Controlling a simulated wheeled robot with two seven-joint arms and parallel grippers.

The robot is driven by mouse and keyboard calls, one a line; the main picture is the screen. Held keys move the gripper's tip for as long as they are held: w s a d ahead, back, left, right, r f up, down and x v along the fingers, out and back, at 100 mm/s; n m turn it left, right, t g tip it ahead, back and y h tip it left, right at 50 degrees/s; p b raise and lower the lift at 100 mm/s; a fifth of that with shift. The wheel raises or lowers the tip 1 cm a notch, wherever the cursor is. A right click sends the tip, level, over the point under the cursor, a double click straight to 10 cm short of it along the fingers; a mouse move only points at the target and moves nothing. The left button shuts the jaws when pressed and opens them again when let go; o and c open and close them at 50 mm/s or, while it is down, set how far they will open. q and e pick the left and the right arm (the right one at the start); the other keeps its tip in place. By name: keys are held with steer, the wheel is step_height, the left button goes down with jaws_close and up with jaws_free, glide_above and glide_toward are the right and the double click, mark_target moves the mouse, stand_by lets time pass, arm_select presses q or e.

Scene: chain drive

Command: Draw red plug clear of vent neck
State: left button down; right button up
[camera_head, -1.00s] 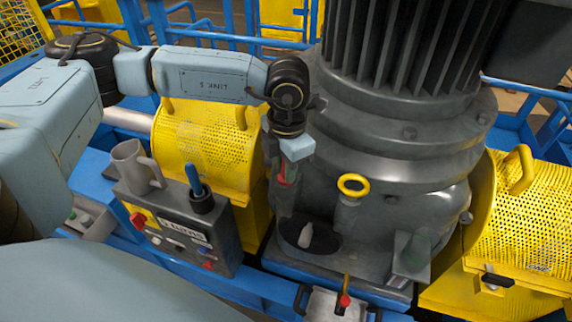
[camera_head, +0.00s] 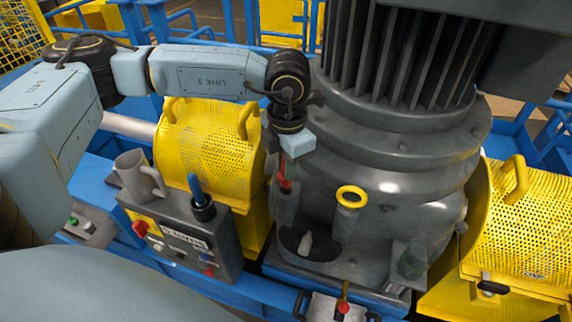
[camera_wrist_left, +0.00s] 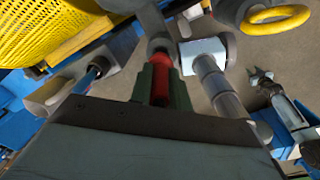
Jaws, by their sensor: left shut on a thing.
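The red plug (camera_head: 285,185) is upright at the mouth of the dark grey vent neck (camera_head: 286,207), on the left side of the big grey housing. My left gripper (camera_head: 288,172) is shut on it from above. In the left wrist view the red plug (camera_wrist_left: 161,78) sits between the dark green fingers of my left gripper (camera_wrist_left: 160,88), with a grey collar (camera_wrist_left: 160,46) just beyond it. Whether the plug's lower end is still inside the neck I cannot tell. My right gripper (camera_wrist_left: 260,76) shows small in the left wrist view, fingers apart and empty.
A yellow ring handle (camera_head: 352,196) stands close to the right of the neck. A control box (camera_head: 185,235) carrying a grey mug (camera_head: 138,176) and a blue-handled tool (camera_head: 196,188) stands left. Yellow perforated guards (camera_head: 210,145) flank the housing.

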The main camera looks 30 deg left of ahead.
arm_select(q)
steer(key=shift+r+p, duration=1.25)
steer(key=shift+r, duration=1.2)
